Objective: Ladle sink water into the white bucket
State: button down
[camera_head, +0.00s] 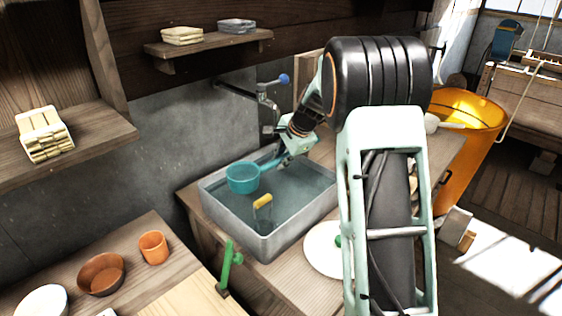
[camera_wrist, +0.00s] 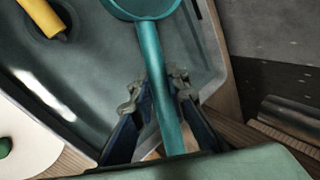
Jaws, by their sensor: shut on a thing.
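A teal ladle (camera_head: 243,178) is over the grey sink basin (camera_head: 215,213), which looks to hold water. My gripper (camera_head: 284,160) is shut on the ladle's handle at the basin's back right. In the wrist view my gripper (camera_wrist: 157,94) has a finger on each side of the handle (camera_wrist: 158,75), and the bowl is cut off at the top edge. The bowl's contents cannot be told. No white bucket is clearly seen; a flat-looking white round thing (camera_head: 321,250) with a green knob lies right of the sink, partly behind my arm.
A yellow-handled tool (camera_head: 263,201) stands in the basin. A tap (camera_head: 262,97) with a blue knob rises behind it. A green clamp (camera_head: 228,268) is at the front. Orange-brown pots (camera_head: 103,273) stand at left. A large orange barrel (camera_head: 466,120) is at right.

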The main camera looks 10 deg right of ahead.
jog(key=shift+r+p, duration=1.65)
jog(key=shift+r, duration=0.85)
jog(key=shift+f, duration=0.1)
